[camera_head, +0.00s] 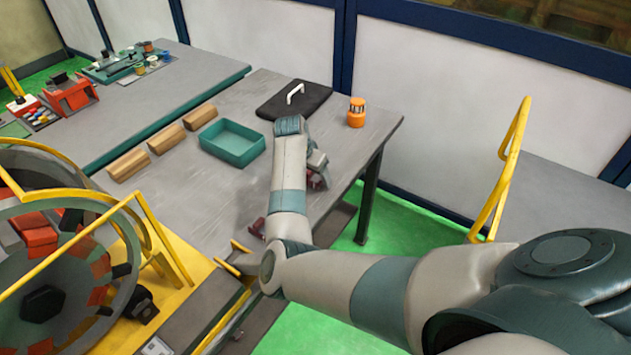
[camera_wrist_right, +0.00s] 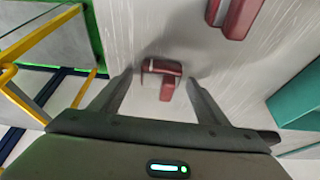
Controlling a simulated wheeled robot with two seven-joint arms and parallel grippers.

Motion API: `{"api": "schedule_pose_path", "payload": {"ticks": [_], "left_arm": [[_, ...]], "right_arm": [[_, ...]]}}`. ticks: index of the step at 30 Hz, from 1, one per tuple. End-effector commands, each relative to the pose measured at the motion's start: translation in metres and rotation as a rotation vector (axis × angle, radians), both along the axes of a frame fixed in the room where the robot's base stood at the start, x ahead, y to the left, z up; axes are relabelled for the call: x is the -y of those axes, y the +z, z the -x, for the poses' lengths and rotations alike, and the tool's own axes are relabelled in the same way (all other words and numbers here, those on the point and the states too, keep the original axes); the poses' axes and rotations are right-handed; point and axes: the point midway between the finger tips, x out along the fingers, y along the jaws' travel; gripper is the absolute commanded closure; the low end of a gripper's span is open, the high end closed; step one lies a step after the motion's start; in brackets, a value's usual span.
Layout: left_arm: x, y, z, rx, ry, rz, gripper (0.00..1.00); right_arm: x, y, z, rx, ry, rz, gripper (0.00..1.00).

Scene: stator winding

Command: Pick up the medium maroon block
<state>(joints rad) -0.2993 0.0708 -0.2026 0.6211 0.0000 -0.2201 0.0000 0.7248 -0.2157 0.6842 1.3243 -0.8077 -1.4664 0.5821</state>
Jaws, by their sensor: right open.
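My right gripper (camera_head: 317,172) is over the table's right edge, partly hidden by its wrist. In the right wrist view the jaws (camera_wrist_right: 159,80) are open. A maroon block (camera_wrist_right: 170,88) with a pale grey part shows between the fingertips, with no visible contact. It also shows beside the gripper in the head view (camera_head: 318,181). A second maroon block (camera_wrist_right: 239,16) lies farther off at the top of the wrist view, and one shows left of my forearm in the head view (camera_head: 257,228). I cannot tell which is medium. My left gripper is not in view.
On the grey table (camera_head: 205,195) stand a teal tray (camera_head: 232,155), several wooden blocks (camera_head: 166,139), a black board (camera_head: 285,103) with a white handle, and an orange lantern-like object (camera_head: 356,113). A yellow-framed wheel machine (camera_head: 60,250) stands at the left front. The table's middle is clear.

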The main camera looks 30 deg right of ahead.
Motion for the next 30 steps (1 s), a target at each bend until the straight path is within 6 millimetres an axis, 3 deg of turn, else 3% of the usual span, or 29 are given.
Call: {"api": "schedule_pose_path", "payload": {"ticks": [12,20,30], "left_arm": [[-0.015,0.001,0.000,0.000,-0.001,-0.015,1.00],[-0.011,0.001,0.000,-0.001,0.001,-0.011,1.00],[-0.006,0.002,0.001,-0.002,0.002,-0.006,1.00]], "right_arm": [[0.000,0.001,0.000,0.000,0.000,0.000,0.31],[0.000,0.001,0.000,0.000,0.000,0.000,0.91],[0.000,0.004,-0.001,0.003,0.000,0.001,0.94]]}}
